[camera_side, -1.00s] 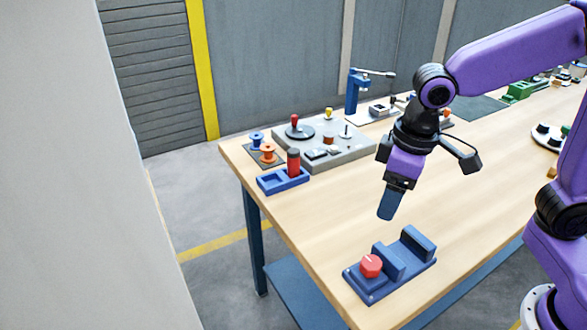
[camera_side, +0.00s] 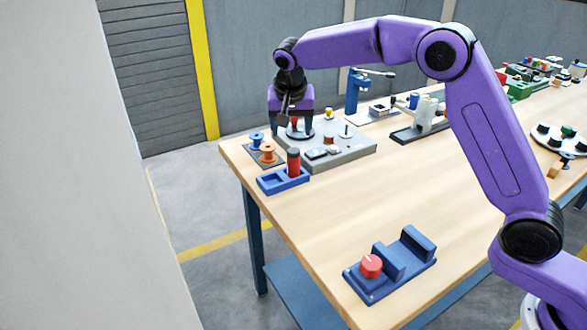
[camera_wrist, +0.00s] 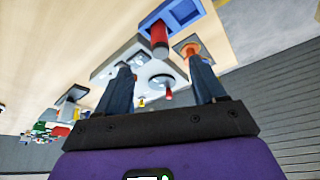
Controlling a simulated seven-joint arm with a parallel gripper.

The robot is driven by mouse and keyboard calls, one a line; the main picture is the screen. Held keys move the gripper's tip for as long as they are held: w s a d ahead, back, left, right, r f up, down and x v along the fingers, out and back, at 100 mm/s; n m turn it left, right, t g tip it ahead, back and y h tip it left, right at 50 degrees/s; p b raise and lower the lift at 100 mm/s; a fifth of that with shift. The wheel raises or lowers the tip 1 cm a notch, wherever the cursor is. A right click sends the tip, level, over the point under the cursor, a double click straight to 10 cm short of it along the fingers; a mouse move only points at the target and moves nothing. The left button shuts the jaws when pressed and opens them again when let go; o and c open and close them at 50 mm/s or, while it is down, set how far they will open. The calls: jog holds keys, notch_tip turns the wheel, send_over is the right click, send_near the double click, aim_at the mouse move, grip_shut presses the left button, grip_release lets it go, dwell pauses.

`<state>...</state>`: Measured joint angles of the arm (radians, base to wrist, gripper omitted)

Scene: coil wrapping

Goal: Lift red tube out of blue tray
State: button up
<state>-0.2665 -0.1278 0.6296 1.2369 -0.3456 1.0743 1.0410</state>
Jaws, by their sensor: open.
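The red tube (camera_side: 293,163) stands upright in the right part of the blue tray (camera_side: 270,184), near the table's left corner. It has a dark band near its top. The tray's other compartment looks empty. My gripper (camera_side: 292,130) is open and points down over the grey fixture, behind the tube in the side view. It is apart from the tube and holds nothing. In the wrist view the tube (camera_wrist: 159,40) and the tray (camera_wrist: 158,16) appear beyond the open fingers (camera_wrist: 158,66).
The grey fixture (camera_side: 345,150) carries a red-knobbed lever close to my fingers. Orange (camera_side: 268,152) and blue (camera_side: 256,139) spools stand left of it. A blue press (camera_side: 353,92) stands behind. A blue block with a red knob (camera_side: 371,266) lies in front. The middle of the table is clear.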

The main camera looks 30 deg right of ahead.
aim_at(293, 155)
jog(key=shift+m, duration=0.5)
jog(key=x, duration=0.8)
jog(key=w+d+x, duration=0.1)
jog(key=x, duration=0.4)
jog(key=shift+w+r, duration=0.1)
jog(key=shift+r, duration=0.2)
jog(key=shift+x, duration=2.65)
jog(key=shift+w+d+r, duration=0.1)
jog(key=shift+w+d, duration=0.05)
jog(key=shift+d, duration=0.05)
grip_shut()
